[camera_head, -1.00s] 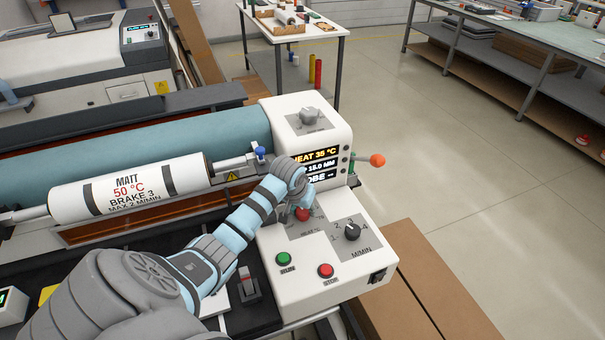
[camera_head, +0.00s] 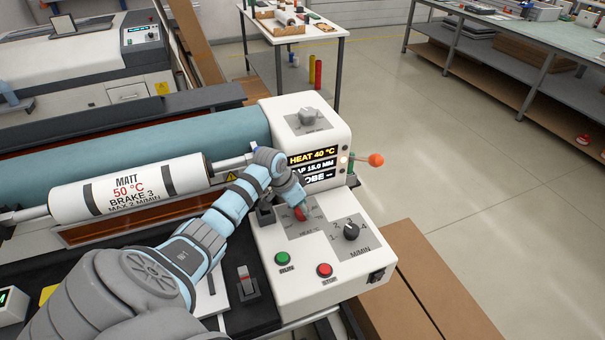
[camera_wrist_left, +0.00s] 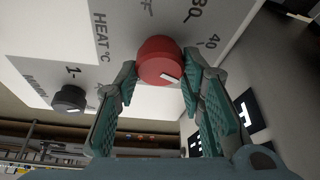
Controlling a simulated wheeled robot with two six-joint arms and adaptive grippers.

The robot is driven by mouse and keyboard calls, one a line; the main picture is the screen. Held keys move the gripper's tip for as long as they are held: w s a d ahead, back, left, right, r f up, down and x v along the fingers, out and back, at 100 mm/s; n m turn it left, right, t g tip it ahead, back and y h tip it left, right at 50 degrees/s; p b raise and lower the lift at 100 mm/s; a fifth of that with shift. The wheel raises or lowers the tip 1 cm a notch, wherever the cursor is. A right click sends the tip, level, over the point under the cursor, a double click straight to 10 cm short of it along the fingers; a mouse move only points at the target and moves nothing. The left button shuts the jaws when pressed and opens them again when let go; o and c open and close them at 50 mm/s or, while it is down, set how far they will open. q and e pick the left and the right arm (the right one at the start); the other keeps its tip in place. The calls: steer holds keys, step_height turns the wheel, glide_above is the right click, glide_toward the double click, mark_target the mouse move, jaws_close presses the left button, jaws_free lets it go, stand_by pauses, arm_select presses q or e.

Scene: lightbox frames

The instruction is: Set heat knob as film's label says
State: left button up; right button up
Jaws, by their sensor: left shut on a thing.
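The film roll (camera_head: 128,187) lies at the left in the head view. Its label reads MATT, 50 °C, BRAKE 3, MAX 2 M/MIN. The red heat knob (camera_head: 300,213) sits on the white control panel (camera_head: 305,262). The display (camera_head: 314,157) reads HEAT 40 °C. My left gripper (camera_head: 297,203) is shut on the heat knob. In the left wrist view the red knob (camera_wrist_left: 160,62) sits between the fingers, with a white mark on it; the marks 30 and 40 show on the scale beside it. My right gripper is not in view.
A black M/MIN knob (camera_head: 351,231) stands right of the heat knob. A green RUN button (camera_head: 282,258) and a red STOP button (camera_head: 325,270) are in front. A grey knob (camera_head: 308,116) is at the panel's back. An orange-tipped lever (camera_head: 375,160) sticks out right.

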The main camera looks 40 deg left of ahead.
arm_select(q)
steer(key=shift+a, duration=0.2)
steer(key=o, duration=0.9)
steer(key=shift+s, duration=0.1)
steer(key=shift+c, duration=0.2)
steer(key=shift+o, duration=1.4)
steer(key=shift+s+a+r, duration=0.1)
steer(key=shift+s+r, duration=0.05)
steer(key=shift+s, duration=0.05)
steer(key=v, duration=1.2)
